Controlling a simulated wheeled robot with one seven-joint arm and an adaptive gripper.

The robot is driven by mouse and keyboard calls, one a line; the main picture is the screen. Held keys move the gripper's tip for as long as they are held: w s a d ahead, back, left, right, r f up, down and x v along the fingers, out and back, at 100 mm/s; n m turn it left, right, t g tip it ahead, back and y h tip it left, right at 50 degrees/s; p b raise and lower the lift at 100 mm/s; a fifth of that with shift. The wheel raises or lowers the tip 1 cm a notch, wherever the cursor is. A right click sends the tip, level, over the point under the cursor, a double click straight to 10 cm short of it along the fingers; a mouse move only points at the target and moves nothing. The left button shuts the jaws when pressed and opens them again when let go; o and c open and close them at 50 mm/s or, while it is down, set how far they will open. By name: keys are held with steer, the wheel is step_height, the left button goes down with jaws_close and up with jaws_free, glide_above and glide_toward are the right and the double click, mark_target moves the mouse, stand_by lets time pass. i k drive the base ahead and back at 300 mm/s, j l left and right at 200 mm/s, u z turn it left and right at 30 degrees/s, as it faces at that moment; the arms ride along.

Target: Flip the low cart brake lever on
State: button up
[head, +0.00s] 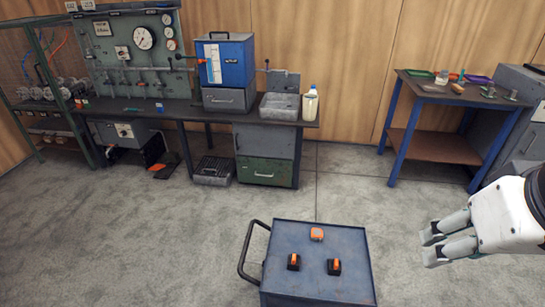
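A low cart (340,240) with a worn blue top stands on the floor at the bottom centre. It has a dark tubular handle (245,250) on its left side. Two small black-and-orange levers or switches sit side by side on its top, a left one (294,262) and a right one (334,267). An orange piece with a pale face (317,234) is near the far edge. I cannot tell which one is the brake lever. My gripper (431,247) is to the right of the cart, apart from it, with nothing visible in its fingers. Its finger gap is unclear.
A long dark workbench (180,112) with a gauge panel (135,55), a blue box (230,60) and a white bottle (310,104) stands along the back wall. A blue-legged table (435,95) is at the back right. Grey floor around the cart is clear.

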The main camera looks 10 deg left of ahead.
mark_target(253, 262)
steer(key=u, duration=0.7)
steer(key=i+l+u, duration=0.1)
steer(key=l+u, duration=0.15)
steer(key=l, duration=0.3)
